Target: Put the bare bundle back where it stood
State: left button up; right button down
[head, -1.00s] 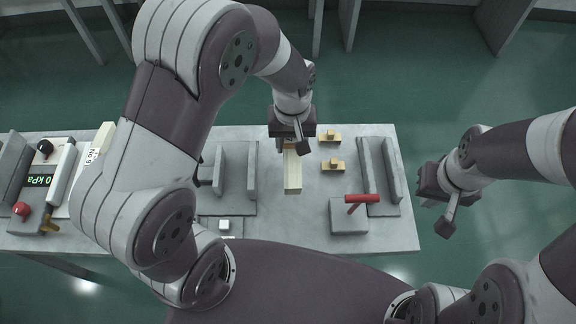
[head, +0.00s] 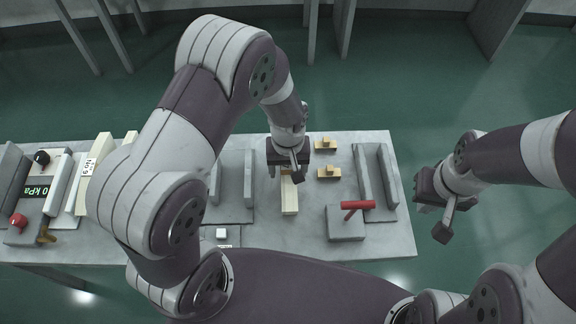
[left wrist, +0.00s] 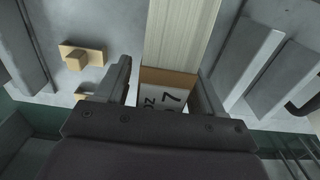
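The bare bundle (head: 290,199) is a pale, long block with a striped wooden face, near the middle of the table. In the left wrist view the bundle (left wrist: 182,32) has a tan band and a white label with a 7. My left gripper (head: 287,172) is at its far end, with a finger close along each side. Whether the bundle touches the table is unclear. My right gripper (head: 437,217) hangs empty beyond the table's right edge, fingers apart.
Two small wooden pieces with knobs (head: 327,145) (head: 329,172) lie right of the bundle. A red handle (head: 358,205) stands over a grey block (head: 345,226). Grey upright plates (head: 249,172) (head: 387,172) flank this area. A pale block labelled No 9 (head: 101,148) and a kPa display (head: 38,191) are left.

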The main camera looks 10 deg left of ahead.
pick_arm(q)
notch_tip(320, 180, up, 12)
jog(key=shift+f, duration=0.15)
jog(key=s+a+r+m+t, duration=0.1)
jog(key=s+a+m, duration=0.2)
jog(key=s+a, duration=0.4)
jog(key=shift+s+a+r, duration=0.15)
jog(key=shift+s, duration=0.6)
dwell(0.4)
